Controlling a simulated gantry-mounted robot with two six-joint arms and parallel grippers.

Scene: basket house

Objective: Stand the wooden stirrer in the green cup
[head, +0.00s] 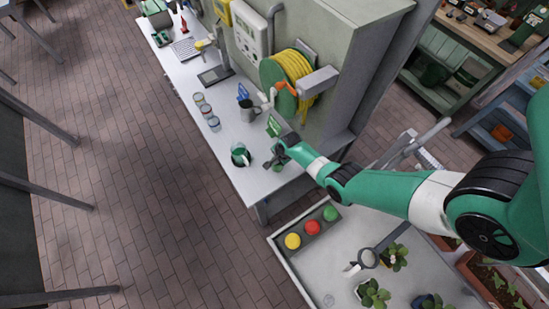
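The green cup (240,155) stands upright near the front end of the long grey workbench (205,88). I cannot make out the wooden stirrer in the head view; it is too small or hidden. My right gripper (272,160) is low over the bench just right of the green cup, with a small gap between them as seen here. Its dark fingers are small and partly covered by my own wrist, so I cannot tell whether they hold anything. My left gripper is not in view.
A grey mug (249,111) and several small jars (206,110) stand farther back on the bench. A wall cabinet with a yellow hose reel (290,75) rises behind. A pale table (330,275) with coloured buttons and plants is in front. Brick floor lies left.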

